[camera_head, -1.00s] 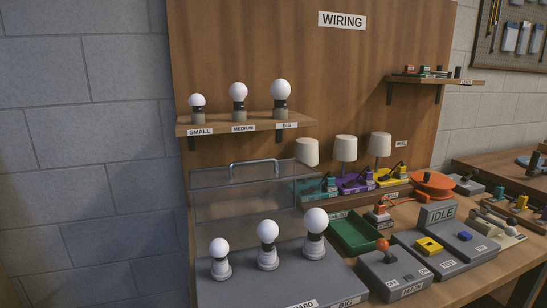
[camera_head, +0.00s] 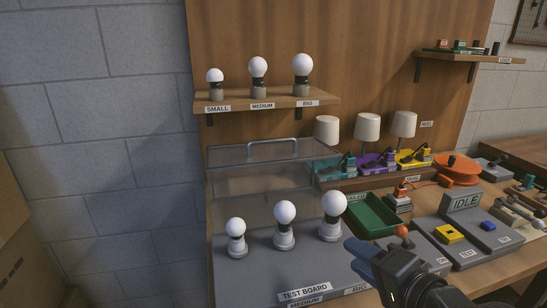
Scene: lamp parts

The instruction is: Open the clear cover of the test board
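The test board (camera_head: 262,270) is a grey box at the front of the bench, with three white bulbs standing in sockets on its top. Its clear cover (camera_head: 250,182) stands upright behind the bulbs, with a grey handle (camera_head: 273,143) along its top edge. The bulbs show with no cover over them. My gripper (camera_head: 358,252) comes in at the lower right, dark with blue finger parts, in front of the board's right end and apart from the cover. Whether its fingers are apart cannot be made out.
A shelf (camera_head: 275,104) with three bulbs hangs above the cover. Right of the board are a green tray (camera_head: 373,217), a switch with an orange knob (camera_head: 402,231) and an IDLE box (camera_head: 463,202). Three lamps stand behind. The space left of the bench is open.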

